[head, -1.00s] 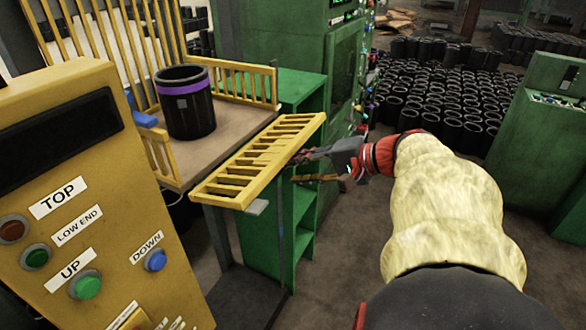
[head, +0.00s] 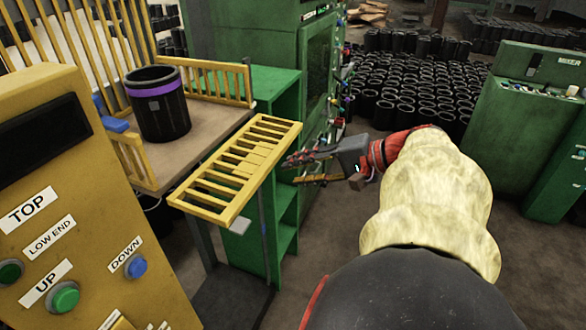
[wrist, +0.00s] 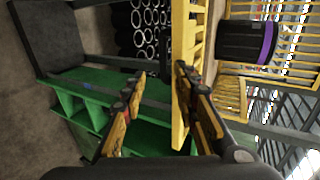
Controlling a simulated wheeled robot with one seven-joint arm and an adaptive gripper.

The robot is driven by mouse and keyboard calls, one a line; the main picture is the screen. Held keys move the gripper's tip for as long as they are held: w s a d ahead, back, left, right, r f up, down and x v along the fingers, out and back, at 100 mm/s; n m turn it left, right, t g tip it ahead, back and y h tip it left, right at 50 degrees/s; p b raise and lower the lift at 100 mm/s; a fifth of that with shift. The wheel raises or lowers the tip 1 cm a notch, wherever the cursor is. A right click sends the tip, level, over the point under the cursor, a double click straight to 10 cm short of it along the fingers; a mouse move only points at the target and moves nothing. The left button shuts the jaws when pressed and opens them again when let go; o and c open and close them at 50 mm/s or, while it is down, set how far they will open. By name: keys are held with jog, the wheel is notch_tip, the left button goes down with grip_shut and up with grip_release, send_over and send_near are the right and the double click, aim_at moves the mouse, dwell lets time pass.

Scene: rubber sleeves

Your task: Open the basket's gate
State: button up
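The basket (head: 206,140) has yellow slatted sides and a brown floor. Its gate (head: 238,170), a yellow slatted panel, is folded outward and lies nearly flat beyond the floor's front edge. My gripper (head: 290,170) is open and empty, just right of the gate's outer edge in the head view. In the wrist view my gripper (wrist: 159,73) has its two fingers spread apart. The gate (wrist: 181,120) shows there edge-on, beside and partly behind the right finger; I cannot tell whether they touch.
A black sleeve with a purple band (head: 158,104) stands on the basket floor. A yellow control panel (head: 85,215) with labelled buttons fills the left front. Green machines (head: 250,45) stand behind, and a green cabinet (head: 530,105) at right. Many black sleeves (head: 435,85) cover the floor behind.

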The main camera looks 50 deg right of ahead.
jog(key=shift+s+d+r, duration=0.1)
jog(key=shift+s+d, duration=0.1)
jog(key=shift+s, duration=0.35)
jog(key=v, duration=1.2)
jog(key=shift+c, duration=0.3)
